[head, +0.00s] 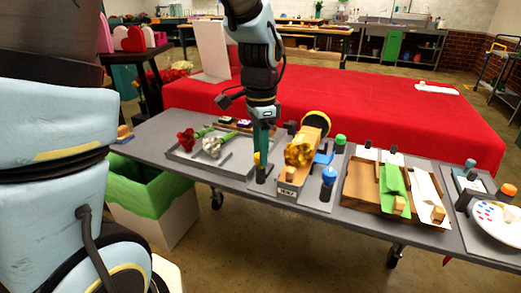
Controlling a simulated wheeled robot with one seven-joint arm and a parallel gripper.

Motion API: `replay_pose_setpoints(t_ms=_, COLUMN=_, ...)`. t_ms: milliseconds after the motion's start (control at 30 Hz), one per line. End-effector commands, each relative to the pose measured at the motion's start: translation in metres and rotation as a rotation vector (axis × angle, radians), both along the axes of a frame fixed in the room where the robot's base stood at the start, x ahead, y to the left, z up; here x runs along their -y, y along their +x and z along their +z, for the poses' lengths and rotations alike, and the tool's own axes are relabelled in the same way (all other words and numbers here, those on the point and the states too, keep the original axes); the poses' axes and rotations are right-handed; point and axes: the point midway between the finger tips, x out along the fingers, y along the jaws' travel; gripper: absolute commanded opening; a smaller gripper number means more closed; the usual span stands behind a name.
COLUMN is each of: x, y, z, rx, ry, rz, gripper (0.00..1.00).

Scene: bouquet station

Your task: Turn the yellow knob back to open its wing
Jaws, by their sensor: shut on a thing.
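The yellow knob (257,158) is a small yellow patch low at my gripper, mostly hidden by the fingers. My gripper (262,163) points straight down over a dark base at the left side of the bouquet station and is shut on the knob. Beside it to the right is a wooden trough (288,187) holding a gold, crumpled bundle (300,151). A blue wing-like plate (323,158) shows at the trough's right side. I cannot tell how far the yellow knob is turned, and its own wing is not clearly visible.
A blue knob (330,176) and a green knob (340,141) stand right of the trough. A grey tray (186,155) with red and white flowers lies left. A wooden tray (364,205) with green and white sheets lies right. A green-lined bin (150,192) stands below left.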

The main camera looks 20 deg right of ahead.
Motion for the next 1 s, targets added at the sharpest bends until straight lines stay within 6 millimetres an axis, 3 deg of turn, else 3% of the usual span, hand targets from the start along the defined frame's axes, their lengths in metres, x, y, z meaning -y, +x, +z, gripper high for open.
replay_pose_setpoints(t_ms=367, x=0.0002, y=-0.0006, z=0.001, rx=-0.001, ry=0.002, rz=0.122, gripper=0.0)
replay_pose_setpoints(t_ms=1000, x=-0.0002, y=-0.0004, z=0.0014, rx=-0.001, ry=0.003, rz=0.706, gripper=0.0)
